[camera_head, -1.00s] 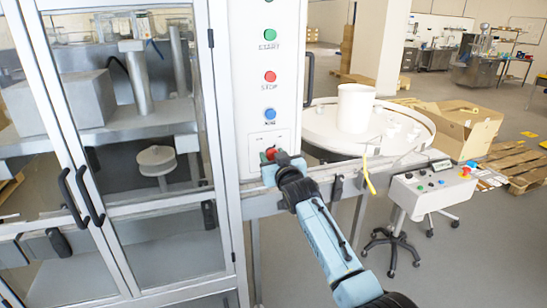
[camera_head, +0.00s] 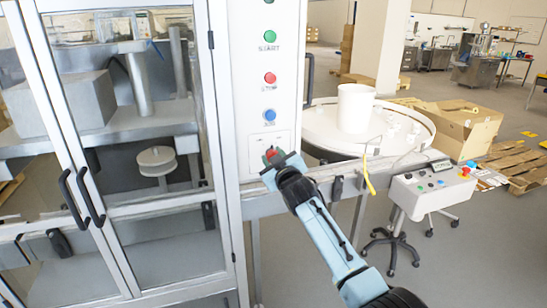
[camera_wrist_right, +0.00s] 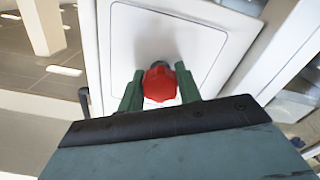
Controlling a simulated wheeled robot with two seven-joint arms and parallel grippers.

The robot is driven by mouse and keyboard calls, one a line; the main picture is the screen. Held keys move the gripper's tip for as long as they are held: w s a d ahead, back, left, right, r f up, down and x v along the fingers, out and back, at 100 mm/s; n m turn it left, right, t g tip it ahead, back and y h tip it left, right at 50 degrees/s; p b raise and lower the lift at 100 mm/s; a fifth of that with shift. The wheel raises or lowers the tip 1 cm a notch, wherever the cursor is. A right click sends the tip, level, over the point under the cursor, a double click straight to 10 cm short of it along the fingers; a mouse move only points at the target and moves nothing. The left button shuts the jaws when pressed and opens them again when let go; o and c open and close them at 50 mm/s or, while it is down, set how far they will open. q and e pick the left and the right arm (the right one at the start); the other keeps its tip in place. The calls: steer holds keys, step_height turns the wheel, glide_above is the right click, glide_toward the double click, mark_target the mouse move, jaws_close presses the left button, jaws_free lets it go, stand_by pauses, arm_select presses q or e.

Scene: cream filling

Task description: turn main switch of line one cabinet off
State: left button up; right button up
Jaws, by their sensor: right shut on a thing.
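The main switch is a red knob (camera_wrist_right: 159,83) on a pale plate at the lower part of the white cabinet (camera_head: 240,80); the knob also shows in the head view (camera_head: 272,153), partly covered by my gripper. My right gripper (camera_head: 277,161) is at the switch, and in the right wrist view (camera_wrist_right: 157,88) its two green fingers stand on either side of the red knob and are shut on it. My left gripper is not in view.
Green, red and blue buttons (camera_head: 270,77) sit above the switch. A glass-door machine (camera_head: 120,150) stands to the left. A round white table (camera_head: 320,127) and a wheeled control box (camera_head: 433,185) stand to the right.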

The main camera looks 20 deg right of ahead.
steer(key=n, duration=0.4)
steer(key=shift+n, duration=0.3)
steer(key=n, duration=0.4)
steer(key=shift+n+p, duration=0.4)
steer(key=o, duration=1)
steer(key=s, duration=1.3)
steer(key=shift+s+d, duration=0.2)
steer(key=shift+d, duration=0.1)
